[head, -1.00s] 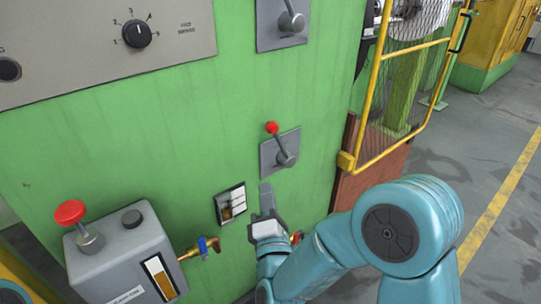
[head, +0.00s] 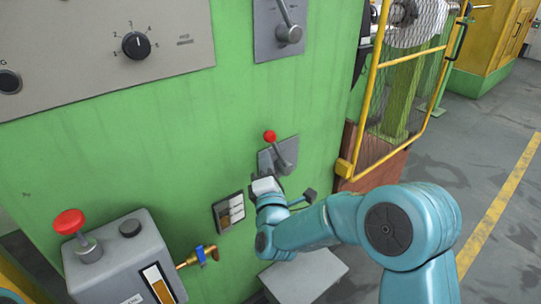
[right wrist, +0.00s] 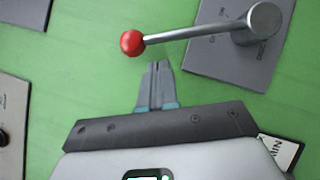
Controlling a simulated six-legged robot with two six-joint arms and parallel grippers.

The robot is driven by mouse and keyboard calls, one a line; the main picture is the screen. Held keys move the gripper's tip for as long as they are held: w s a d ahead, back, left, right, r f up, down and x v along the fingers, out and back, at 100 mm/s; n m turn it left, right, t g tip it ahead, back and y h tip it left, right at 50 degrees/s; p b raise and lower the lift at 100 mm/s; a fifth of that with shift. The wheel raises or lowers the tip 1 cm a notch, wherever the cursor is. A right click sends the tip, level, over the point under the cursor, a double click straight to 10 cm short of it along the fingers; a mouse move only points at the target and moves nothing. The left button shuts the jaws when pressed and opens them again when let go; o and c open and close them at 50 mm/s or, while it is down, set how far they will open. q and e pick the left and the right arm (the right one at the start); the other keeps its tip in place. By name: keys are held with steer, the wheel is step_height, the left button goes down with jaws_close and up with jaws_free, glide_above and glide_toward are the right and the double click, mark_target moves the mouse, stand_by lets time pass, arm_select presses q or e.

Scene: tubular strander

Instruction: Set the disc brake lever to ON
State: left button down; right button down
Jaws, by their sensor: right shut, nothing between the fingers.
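A lever with a red ball knob (head: 270,136) stands on a grey plate (head: 291,150) on the green machine wall. Its knob points up and to the left from the hub. In the right wrist view the red knob (right wrist: 132,42) is at the upper left, its rod running right to a round hub (right wrist: 264,20). My right gripper (head: 266,163) is shut and empty, just below the knob. In the right wrist view its fingertips (right wrist: 158,66) point toward the rod, apparently apart from it. My left gripper is out of view.
Another grey lever (head: 288,32) is above. A grey box with a red button (head: 69,222) is at lower left, beside a brass valve with a blue handle (head: 200,254). A yellow mesh guard (head: 405,90) stands right. A grey box (head: 310,275) is below my arm.

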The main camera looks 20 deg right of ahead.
steer(key=shift+w+d+r, duration=0.45)
steer(key=shift+d+r, duration=0.05)
steer(key=shift+d, duration=0.3)
steer(key=shift+w+d+r+m+p, duration=0.1)
steer(key=shift+d+r+m+p, duration=0.25)
steer(key=shift+m+p, duration=0.1)
steer(key=shift+g, duration=0.3)
steer(key=w+d+r+m+g+p, duration=0.2)
steer(key=w+d+m+g+p, duration=0.1)
steer(key=d+m+p, duration=0.4)
steer(key=shift+w+d+g+y+p, duration=0.25)
steer(key=shift+d+g+y+p, duration=0.35)
steer(key=shift+d, duration=0.65)
